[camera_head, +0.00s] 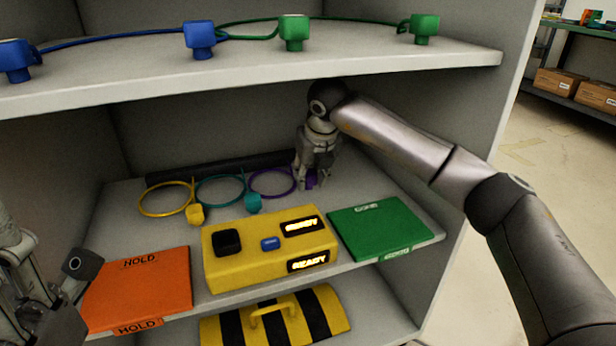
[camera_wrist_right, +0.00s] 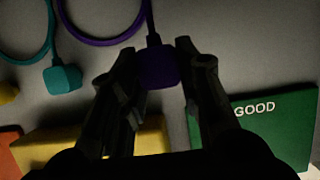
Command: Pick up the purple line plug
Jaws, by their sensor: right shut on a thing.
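The purple line plug (camera_wrist_right: 157,68) is between the fingers of my right gripper (camera_wrist_right: 160,85), which is shut on it. In the head view my right gripper (camera_head: 312,182) reaches down at the back right of the middle shelf, and only a bit of the purple plug (camera_head: 312,182) shows between its fingers. The purple cord (camera_head: 272,194) lies in a loop to the left of it. I cannot tell whether the plug touches the shelf. My left gripper (camera_head: 62,290) is at the lower left edge, by the orange pad; its fingers are not clear.
A yellow box (camera_head: 215,270) with READY signs stands mid-shelf, between an orange HOLD pad (camera_head: 140,285) and a green pad (camera_head: 385,228). A yellow plug (camera_head: 195,213) and a teal plug (camera_head: 253,203) lie behind it. The upper shelf (camera_head: 400,58) overhangs the right gripper.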

